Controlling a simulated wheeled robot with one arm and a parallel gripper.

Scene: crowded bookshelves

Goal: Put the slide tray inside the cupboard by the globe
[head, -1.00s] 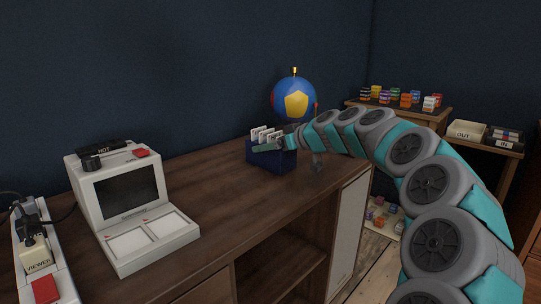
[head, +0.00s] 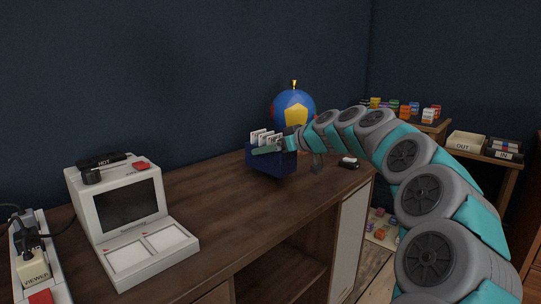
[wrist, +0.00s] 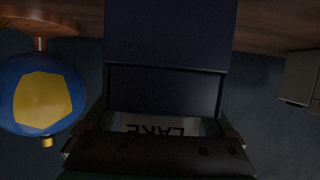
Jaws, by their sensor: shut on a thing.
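The slide tray (head: 264,163) is a navy box with white slides standing in its top, at the back right of the desk in the head view. My gripper (head: 268,150) is shut on its upper part. In the wrist view the tray (wrist: 168,35) fills the middle, upside down, with part of a label reading LAKE below it. The globe (head: 293,108), blue with a yellow patch, stands just behind the tray; it also shows at the left of the wrist view (wrist: 42,95). The desk's cupboard has a pale panel (head: 349,235) at its right end; its inside is largely hidden.
A white slide viewer (head: 130,215) and a power strip (head: 35,265) stand on the desk (head: 215,205) at left. A small dark object with a white top (head: 348,162) lies near the right end. The desk's middle is clear. Shelves with OUT and IN trays (head: 466,142) stand at right.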

